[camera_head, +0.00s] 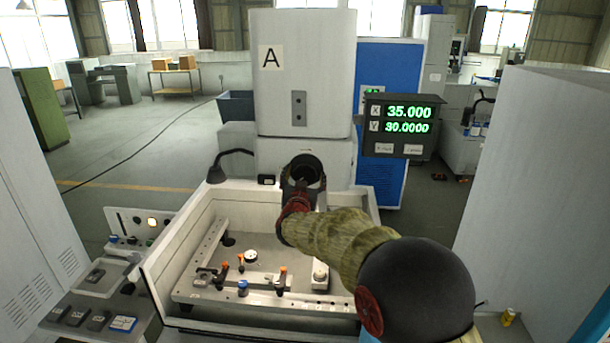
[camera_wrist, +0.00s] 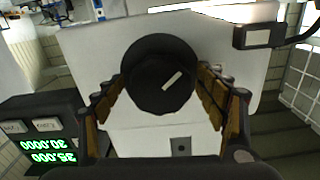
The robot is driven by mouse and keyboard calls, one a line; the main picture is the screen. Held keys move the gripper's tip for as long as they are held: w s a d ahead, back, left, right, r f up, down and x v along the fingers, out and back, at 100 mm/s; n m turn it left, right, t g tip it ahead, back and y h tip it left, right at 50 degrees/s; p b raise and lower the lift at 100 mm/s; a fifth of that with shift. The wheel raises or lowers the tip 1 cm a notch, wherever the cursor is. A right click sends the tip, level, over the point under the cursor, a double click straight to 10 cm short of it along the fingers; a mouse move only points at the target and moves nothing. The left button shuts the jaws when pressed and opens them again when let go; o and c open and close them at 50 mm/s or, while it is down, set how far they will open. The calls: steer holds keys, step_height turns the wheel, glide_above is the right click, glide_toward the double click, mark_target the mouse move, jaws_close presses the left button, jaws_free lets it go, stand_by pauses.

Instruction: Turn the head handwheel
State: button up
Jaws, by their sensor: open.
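The head handwheel (camera_wrist: 158,78) is a black round knob with a short white mark, in the middle of the wrist view against a pale machine face. My gripper (camera_wrist: 162,71) is open, with one finger on each side of the handwheel. I cannot tell whether the fingers touch its rim. In the head view the dark end of my arm is in front of the pale machine column (camera_head: 304,75) marked A, and I cannot make out the handwheel there.
A readout box (camera_head: 400,127) with green digits stands right of the column; it also shows at lower left in the wrist view (camera_wrist: 45,135). A lamp (camera_head: 217,173) on a bent neck is to the left. Below is an open tank (camera_head: 165,245) with clamps and small parts.

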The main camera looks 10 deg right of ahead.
steer(key=shift+w, duration=0.1)
steer(key=shift+c, duration=0.8)
steer(key=c, duration=1)
